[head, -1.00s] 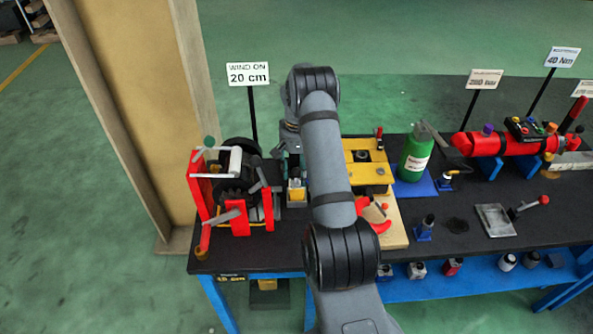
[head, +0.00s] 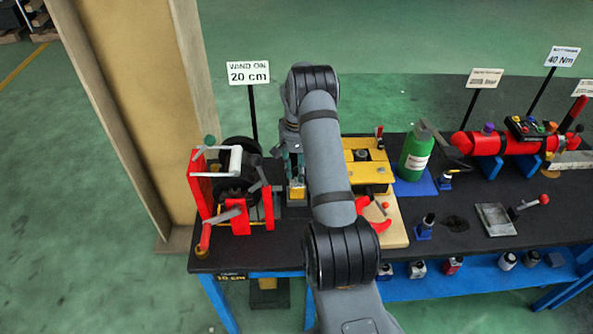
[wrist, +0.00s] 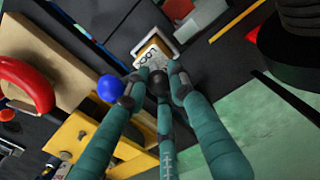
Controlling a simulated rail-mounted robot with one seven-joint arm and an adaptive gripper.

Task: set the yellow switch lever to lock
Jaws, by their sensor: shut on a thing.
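The yellow switch (head: 297,193) stands on the dark bench, left of my arm in the head view. In the wrist view its pale, lettered plate (wrist: 149,52) shows just past the fingertips; the lettering is only partly readable. My gripper (wrist: 154,76) is shut on a dark round knob (wrist: 158,83), which appears to be the switch lever's end. In the head view my gripper (head: 293,168) is directly above and behind the switch. The fingers hide most of the lever, so I cannot tell its exact setting.
A red winch (head: 237,215) with a drum and cranks stands close on the left. A yellow fixture (head: 368,172) is on the right, with a green bottle (head: 415,155) beyond it. A sign post (head: 253,112) rises behind the winch.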

